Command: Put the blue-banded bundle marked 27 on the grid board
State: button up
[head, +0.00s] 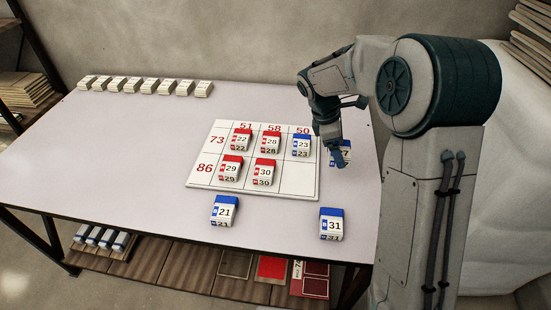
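The blue-banded bundle marked 27 (346,158) is at the right of the grid board, partly hidden behind my gripper. My gripper (339,158) points down at this bundle; I cannot tell whether its fingers are open or shut on it, or whether the bundle is clear of the table. The white grid board (297,181) has columns 51, 58, 50 and rows 73, 86. Row 73 holds red 22 (241,140), red 28 (271,144) and blue 23 (301,146). Row 86 holds red 29 (230,169) and red 30 (264,172); its cell under 50 is empty.
Blue bundles 21 (224,211) and 31 (331,224) lie on the table (120,165) in front of the board. Several pale bundles (145,86) stand in a row at the back left. The left of the table is clear. My arm covers the right side.

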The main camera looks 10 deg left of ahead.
jog(key=a+f, duration=0.2)
jog(key=a, duration=0.1)
jog(key=a+f, duration=0.2)
jog(key=a, duration=0.2)
jog(key=a+f, duration=0.2)
jog(key=a, duration=0.1)
jog(key=shift+a+f, duration=0.2)
jog(key=shift+f, duration=1.95)
